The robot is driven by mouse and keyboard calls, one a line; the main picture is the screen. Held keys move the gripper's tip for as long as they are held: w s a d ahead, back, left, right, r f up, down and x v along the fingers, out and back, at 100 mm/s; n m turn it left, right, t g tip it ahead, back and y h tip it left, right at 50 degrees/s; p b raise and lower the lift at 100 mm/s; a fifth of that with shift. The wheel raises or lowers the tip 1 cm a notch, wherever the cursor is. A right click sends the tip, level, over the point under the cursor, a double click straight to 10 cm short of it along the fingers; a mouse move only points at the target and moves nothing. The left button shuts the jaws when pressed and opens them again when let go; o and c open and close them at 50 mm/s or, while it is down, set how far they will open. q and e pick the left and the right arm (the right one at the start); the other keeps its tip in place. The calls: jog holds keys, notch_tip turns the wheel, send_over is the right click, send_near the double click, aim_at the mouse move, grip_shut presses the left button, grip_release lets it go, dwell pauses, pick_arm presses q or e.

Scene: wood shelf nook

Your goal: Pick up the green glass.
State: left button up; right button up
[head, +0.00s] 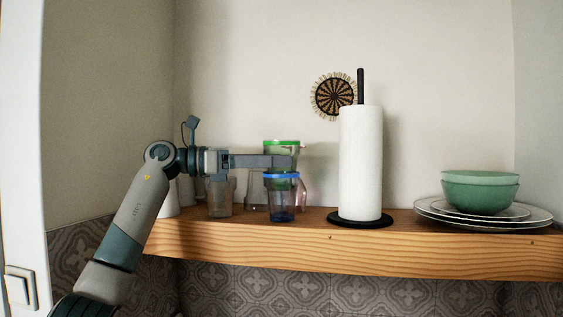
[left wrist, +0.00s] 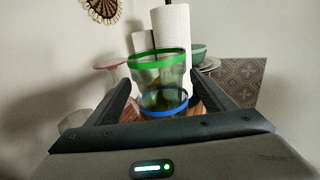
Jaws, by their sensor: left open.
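The green glass (head: 282,147) has a bright green rim. It appears stacked in a blue-rimmed glass (head: 281,206) on the shelf; its lower part is hidden by the gripper and the blue glass. My left gripper (head: 292,161) reaches in from the left at the height of the green glass, just above the blue rim. In the left wrist view, the green glass (left wrist: 160,74) stands between the two open fingers of the left gripper (left wrist: 161,86), with the blue rim (left wrist: 162,111) below it. Contact with the fingers cannot be told. My right gripper is not in view.
A clear glass (head: 220,198) stands left on the wooden shelf (head: 400,245), under my arm. A pinkish glass (left wrist: 110,64) is partly hidden behind. A paper towel roll (head: 361,165) stands close on the right. Plates (head: 430,212) and green bowls (head: 480,190) are farther right.

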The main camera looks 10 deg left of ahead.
pick_arm(q)
jog(key=shift+p+x, duration=0.35)
jog(key=shift+x, duration=0.8)
jog(key=shift+a, duration=0.1)
jog(key=c, duration=1.3)
